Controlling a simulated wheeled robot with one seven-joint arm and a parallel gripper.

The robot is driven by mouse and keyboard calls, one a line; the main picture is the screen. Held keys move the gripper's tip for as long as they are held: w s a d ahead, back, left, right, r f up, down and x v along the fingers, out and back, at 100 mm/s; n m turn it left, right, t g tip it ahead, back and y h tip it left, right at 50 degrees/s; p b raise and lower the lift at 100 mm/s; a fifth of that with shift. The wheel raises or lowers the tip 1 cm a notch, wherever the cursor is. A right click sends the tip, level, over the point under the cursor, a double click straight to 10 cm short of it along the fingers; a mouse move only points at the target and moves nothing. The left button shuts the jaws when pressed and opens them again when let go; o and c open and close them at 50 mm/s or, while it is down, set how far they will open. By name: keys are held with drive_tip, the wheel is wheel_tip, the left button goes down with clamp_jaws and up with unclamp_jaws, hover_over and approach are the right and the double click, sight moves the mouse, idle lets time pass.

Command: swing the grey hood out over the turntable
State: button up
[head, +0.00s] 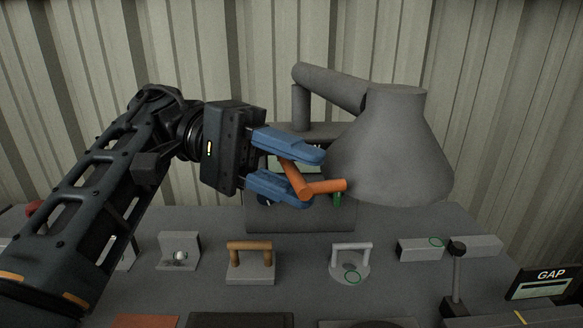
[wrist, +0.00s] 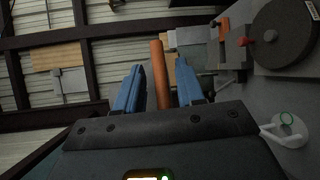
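The grey hood (head: 390,150) is a large cone hanging from a grey arm (head: 330,84) on a post at the back of the bench. A bent orange handle (head: 322,187) reaches left from the hood's side. My gripper (head: 300,172) has its blue fingers on either side of the handle's upright part. In the wrist view the orange bar (wrist: 160,75) stands between the fingers, with narrow gaps showing, so the gripper looks open around it. A dark round disc (wrist: 285,35) in the wrist view may be the turntable; I cannot be sure.
On the bench (head: 310,225) stand an orange-brown pull handle (head: 250,250), a pale handle on a round base (head: 350,255), a black-knobbed lever (head: 456,270) and a grey block (head: 485,246). A corrugated wall stands behind.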

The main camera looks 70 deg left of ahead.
drive_tip(key=shift+r+p, duration=0.3)
drive_tip(key=shift+r, duration=0.1)
drive_tip(key=shift+o, duration=1.3)
wheel_tip(320, 180, up, 4)
drive_tip(key=p, duration=0.3)
drive_tip(key=shift+r, duration=0.15)
drive_tip(key=o, duration=0.4)
drive_tip(key=shift+w+d+r+p, duration=0.2)
drive_tip(key=shift+d+p, duration=0.15)
drive_tip(key=shift+p, duration=0.25)
drive_tip(key=shift+o, duration=0.2)
drive_tip(key=d+p, duration=0.1)
drive_tip(key=d+r+p, duration=0.1)
drive_tip(key=w+d+r, duration=0.1)
drive_tip(key=d, duration=0.1)
drive_tip(key=shift+r+p, duration=0.15)
drive_tip(key=shift+p, duration=0.25)
drive_tip(key=d+r, duration=0.1)
drive_tip(key=d, duration=0.1)
drive_tip(key=d+r, duration=0.1)
drive_tip(key=d, duration=0.1)
drive_tip(key=w+d+r, duration=0.1)
drive_tip(key=d, duration=0.1)
drive_tip(key=c, duration=0.7)
drive_tip(key=shift+d+r, duration=0.15)
drive_tip(key=shift+d, duration=0.25)
